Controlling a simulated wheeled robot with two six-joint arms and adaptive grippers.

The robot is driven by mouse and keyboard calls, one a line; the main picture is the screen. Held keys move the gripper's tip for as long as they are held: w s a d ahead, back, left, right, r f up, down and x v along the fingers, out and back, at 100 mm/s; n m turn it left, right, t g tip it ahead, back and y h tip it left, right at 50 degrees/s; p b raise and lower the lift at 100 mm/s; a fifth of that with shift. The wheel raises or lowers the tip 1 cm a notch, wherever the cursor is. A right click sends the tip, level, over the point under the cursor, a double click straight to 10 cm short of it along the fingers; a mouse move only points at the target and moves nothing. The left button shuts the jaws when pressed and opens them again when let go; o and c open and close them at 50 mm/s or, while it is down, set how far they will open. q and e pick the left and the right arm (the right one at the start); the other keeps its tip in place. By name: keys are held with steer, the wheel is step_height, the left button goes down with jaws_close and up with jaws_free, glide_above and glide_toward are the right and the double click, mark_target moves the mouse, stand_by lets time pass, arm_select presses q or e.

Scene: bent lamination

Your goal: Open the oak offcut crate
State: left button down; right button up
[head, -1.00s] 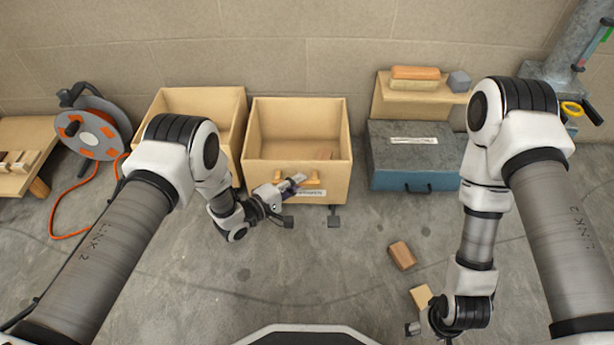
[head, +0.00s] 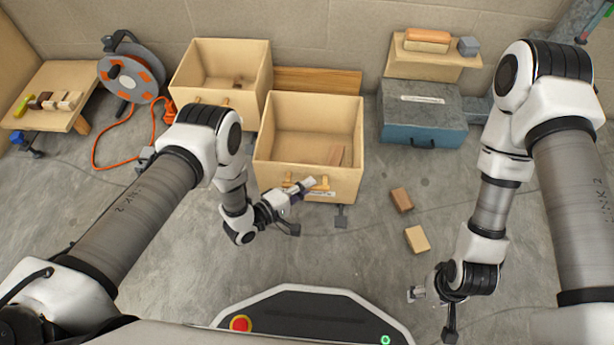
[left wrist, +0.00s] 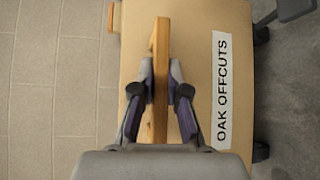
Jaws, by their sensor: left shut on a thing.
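The oak offcut crate (head: 345,182) is a pale wooden open-topped box, the right one of two such crates in the head view. Its label (left wrist: 222,88) reads OAK OFFCUTS in the left wrist view. In the left wrist view both fingers press on the handle bar (left wrist: 159,45) from either side. My right gripper (head: 430,314) is open and empty above the floor at the lower right, apart from the crate.
Another wooden crate (head: 190,81) stands at the left, overlapping in view. A wooden board (head: 320,80) lies along the wall behind the oak crate. A blue-grey chest (head: 425,130) stands right. Two loose blocks (head: 401,199) (head: 417,239) lie on the floor. An orange-cabled reel (head: 128,80) stands left.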

arm_select(q)
steer(key=shift+s, duration=0.2)
steer(key=c, duration=1.2)
jaws_free()
steer(key=shift+a, duration=0.1)
steer(key=v, duration=1.1)
steer(key=shift+s+a, duration=0.3)
